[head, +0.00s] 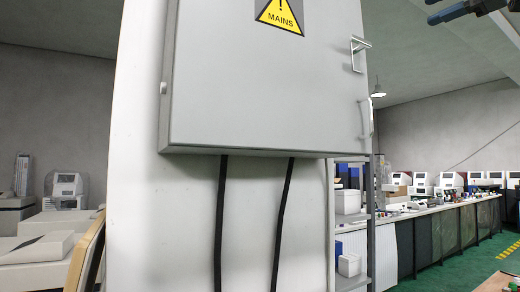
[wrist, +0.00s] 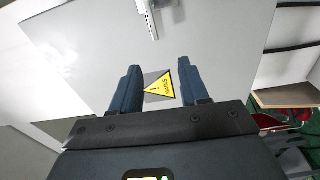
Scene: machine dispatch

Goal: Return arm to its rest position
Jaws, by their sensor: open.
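My gripper (wrist: 158,82) is open in the wrist view, its two dark blue fingers apart with nothing between them. Beyond the fingers is the grey electrical cabinet (wrist: 215,35), with its yellow MAINS warning sign showing in the gap. In the head view part of my gripper (head: 462,10) shows at the top right corner, cut off by the frame. The grey cabinet (head: 255,95) is shut, with two metal handles on its right edge. The gripper is apart from the handles in the head view.
The cabinet hangs on a white wall (head: 140,215), with two black cables (head: 221,225) running down from it. A shelf rack (head: 350,210) stands just right of it. A long bench (head: 440,220) with several machines runs along the right. Green floor (head: 470,270) is open at right.

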